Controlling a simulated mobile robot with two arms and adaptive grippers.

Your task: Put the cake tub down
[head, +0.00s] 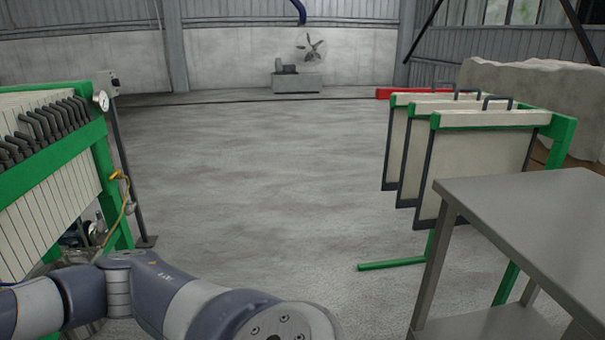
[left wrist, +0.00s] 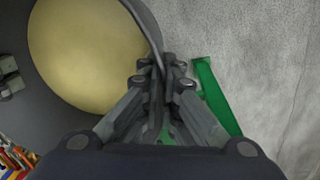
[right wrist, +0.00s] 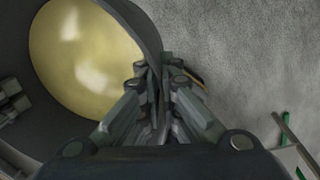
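The cake tub is a dark grey round tub with a yellow-tan surface inside. In the left wrist view the tub (left wrist: 147,26) fills the upper left, and its rim runs between the fingers of my left gripper (left wrist: 160,82), which is shut on it. In the right wrist view the tub (right wrist: 143,28) is also at upper left, and my right gripper (right wrist: 158,82) is shut on its rim. The tub and both grippers are out of the head view, where only part of my arm shows at the bottom. What lies directly under the tub is hidden.
A grey metal table (head: 535,215) stands at the right. Behind it, pale plates hang on a green rack (head: 495,119) whose foot (head: 392,264) reaches into the floor. A green-framed plate press (head: 70,155) stands at the left. The middle floor (head: 260,180) is clear.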

